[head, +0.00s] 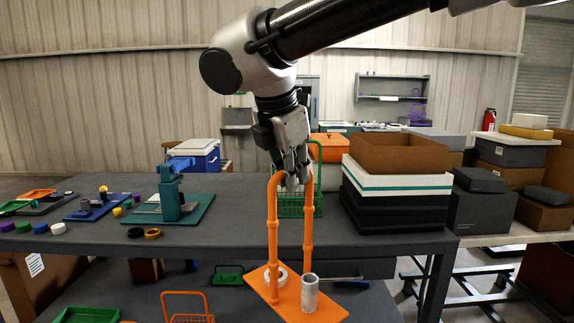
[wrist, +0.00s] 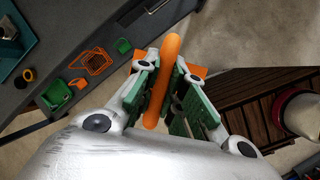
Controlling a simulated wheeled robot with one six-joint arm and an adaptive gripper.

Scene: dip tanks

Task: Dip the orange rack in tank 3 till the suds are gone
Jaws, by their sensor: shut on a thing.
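The orange rack (head: 308,232) hangs in the air in front of the bench, its two posts rising from a flat base plate that sits slightly tilted in the picture. A grey cylinder (head: 310,294) and a white ring (head: 282,279) are on the base. My gripper (head: 292,178) is shut on the rack's top handle bar. In the wrist view the orange bar (wrist: 164,85) runs between the green-padded fingers, and the base is mostly hidden behind them. I see no suds on the rack. I cannot make out tank 3 in either view.
The dark bench (head: 372,250) holds a teal press (head: 171,196), a green wire basket (head: 290,207) and stacked boxes (head: 398,205). Its lower shelf bears an orange wire basket (head: 188,306) and a green tray (head: 88,315). A brown slatted pallet (wrist: 265,95) shows in the wrist view.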

